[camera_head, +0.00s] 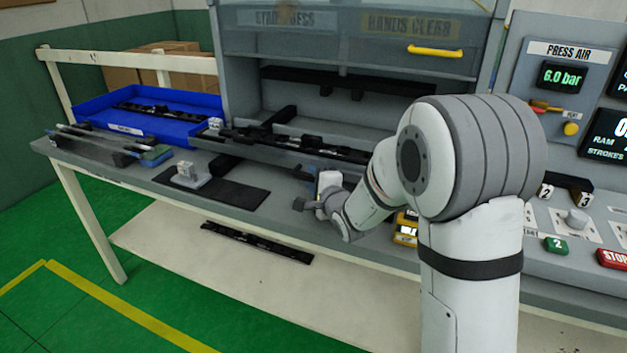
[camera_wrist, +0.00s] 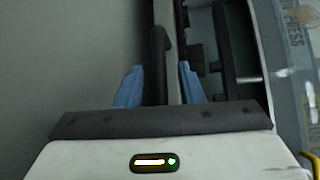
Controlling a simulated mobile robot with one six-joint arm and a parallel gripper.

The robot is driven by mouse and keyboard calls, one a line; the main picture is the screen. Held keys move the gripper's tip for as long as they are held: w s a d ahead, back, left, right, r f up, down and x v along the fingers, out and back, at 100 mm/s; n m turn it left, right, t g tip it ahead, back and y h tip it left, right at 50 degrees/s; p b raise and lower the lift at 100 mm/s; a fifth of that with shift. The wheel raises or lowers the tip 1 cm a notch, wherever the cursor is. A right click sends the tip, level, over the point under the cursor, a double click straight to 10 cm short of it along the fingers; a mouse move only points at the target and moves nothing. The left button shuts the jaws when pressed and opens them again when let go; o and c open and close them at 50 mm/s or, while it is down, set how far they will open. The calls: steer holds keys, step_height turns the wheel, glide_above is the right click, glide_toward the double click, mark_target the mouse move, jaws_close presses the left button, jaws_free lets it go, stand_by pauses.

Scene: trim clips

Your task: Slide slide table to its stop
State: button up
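The slide table (camera_head: 262,152) is a long grey plate at the press mouth, with black trim fixtures (camera_head: 345,152) on it. In the wrist view its pale edge (camera_wrist: 173,40) runs away from my gripper. My gripper (camera_head: 308,200) is in front of the slide table's near edge, partly hidden by my arm. In the wrist view my gripper (camera_wrist: 160,86) has its blue fingertips apart. A dark upright bar (camera_wrist: 158,50) lies between them, nearer the left fingertip. I cannot see firm contact on both sides.
A blue bin (camera_head: 150,125) with dark trim stands at the left of the bench. A black mat (camera_head: 232,193) and a small grey fixture (camera_head: 188,176) lie in front. The press (camera_head: 360,45) is behind; a control panel (camera_head: 560,75) stands at right.

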steer(key=shift+c, duration=0.5)
jaws_close()
steer(key=shift+a, duration=0.1)
